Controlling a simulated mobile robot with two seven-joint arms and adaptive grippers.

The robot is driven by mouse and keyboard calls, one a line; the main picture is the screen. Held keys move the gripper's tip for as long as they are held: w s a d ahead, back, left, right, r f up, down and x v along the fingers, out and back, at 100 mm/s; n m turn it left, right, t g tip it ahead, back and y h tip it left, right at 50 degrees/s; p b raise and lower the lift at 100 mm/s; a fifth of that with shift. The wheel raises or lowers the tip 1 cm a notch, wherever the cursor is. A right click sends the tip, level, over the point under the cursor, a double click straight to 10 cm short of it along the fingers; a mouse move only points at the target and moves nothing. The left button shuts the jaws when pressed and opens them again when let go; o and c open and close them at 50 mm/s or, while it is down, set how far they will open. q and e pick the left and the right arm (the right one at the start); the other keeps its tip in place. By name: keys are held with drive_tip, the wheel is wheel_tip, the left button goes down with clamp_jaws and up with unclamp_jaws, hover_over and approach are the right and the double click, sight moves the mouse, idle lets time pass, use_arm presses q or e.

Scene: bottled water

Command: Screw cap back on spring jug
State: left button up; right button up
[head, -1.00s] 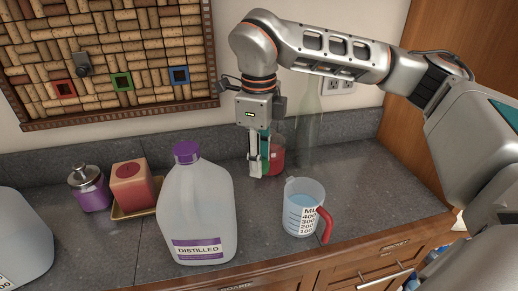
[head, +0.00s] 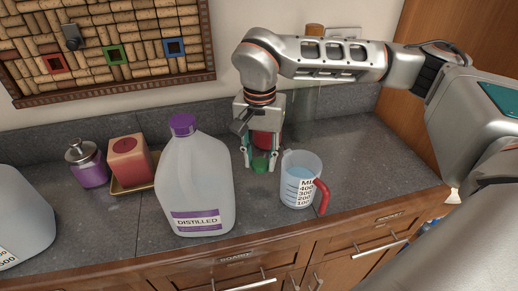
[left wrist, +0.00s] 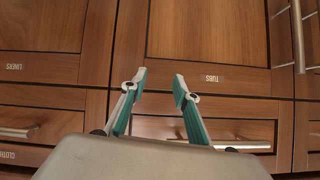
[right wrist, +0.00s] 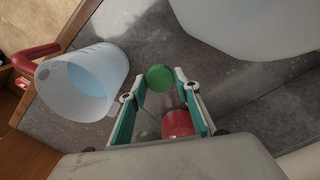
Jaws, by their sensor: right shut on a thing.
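A small green cap (head: 260,164) is between the fingertips of my right gripper (head: 261,167), low over the counter. The right wrist view also shows the green cap (right wrist: 160,78) between the fingers, which are shut on it. A translucent jug (head: 22,228) is cut off by the left edge of the head view; its label is barely legible and its mouth is hidden. A second jug (head: 190,190), marked DISTILLED, wears a purple cap (head: 183,124). My left gripper (left wrist: 160,80) is open and empty in front of wooden cabinet doors, outside the head view.
A measuring cup (head: 297,180) with blue liquid and a red handle stands right of the right gripper. A red container (head: 266,139) is behind that gripper, with a clear bottle (head: 301,115) nearby. A purple jar (head: 88,168) and a tray (head: 133,186) sit back left. Counter is free at right.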

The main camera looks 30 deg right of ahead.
sight(262, 166)
drive_tip(key=n, duration=0.1)
drive_tip(key=f+n, duration=0.1)
drive_tip(key=n, duration=0.1)
drive_tip(key=f+n, duration=0.1)
drive_tip(key=shift+s+n, duration=0.3)
drive_tip(key=shift+n, duration=0.1)
drive_tip(key=n, duration=0.1)
drive_tip(key=f+n, duration=0.1)
drive_tip(key=n, duration=0.1)
drive_tip(key=shift+s+f+n, duration=0.15)
drive_tip(key=shift+f+n, duration=0.05)
drive_tip(key=shift+n, duration=0.1)
drive_tip(key=shift+s, duration=0.15)
